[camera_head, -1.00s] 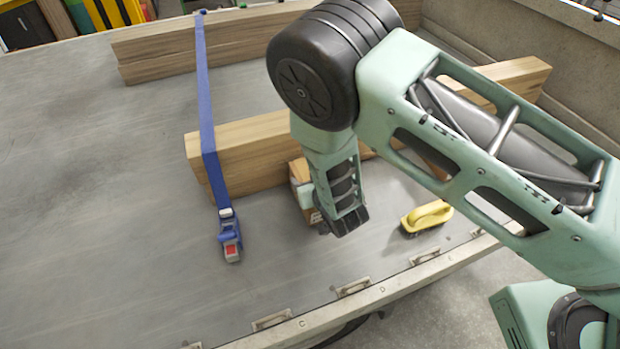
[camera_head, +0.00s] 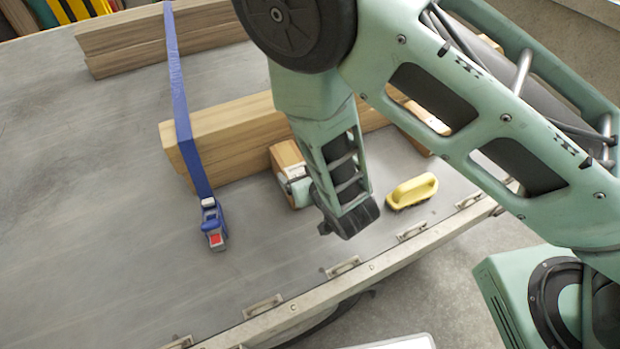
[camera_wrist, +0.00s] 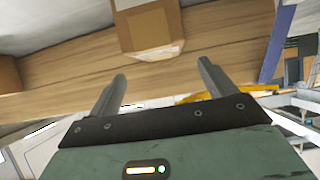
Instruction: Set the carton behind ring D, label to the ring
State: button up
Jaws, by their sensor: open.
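The brown carton (camera_head: 287,156) stands on the trailer bed against the front of the timber, partly hidden by my arm. A pale patch shows on its near side; I cannot tell whether it is the label. In the wrist view the carton (camera_wrist: 148,28) is beyond the fingertips, with a whitish lower edge. My gripper (camera_wrist: 160,72) is open, its two fingers apart with nothing between them. Ring D (camera_head: 342,268) is on the bed's near edge, by the letter D, nearer the camera than the carton.
A yellow-handled brush (camera_head: 412,190) lies right of my wrist. A blue strap (camera_head: 183,110) crosses the timber (camera_head: 225,135), with its buckle (camera_head: 213,225) on the bed. Another brown block (camera_wrist: 9,85) shows at the wrist view's left edge. The bed to the left is bare.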

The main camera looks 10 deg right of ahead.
jog(key=s+r+g, duration=0.8)
jog(key=s+r, duration=0.3)
jog(key=r, duration=0.1)
jog(key=s+d+r+n+g+h, duration=0.3)
jog(key=s+d+r+n, duration=0.1)
jog(key=s+d+r, duration=0.4)
jog(key=s+r, duration=0.2)
jog(key=s, duration=0.1)
jog(key=shift+s+d+g+b, duration=0.3)
jog(key=shift+s+d, duration=0.05)
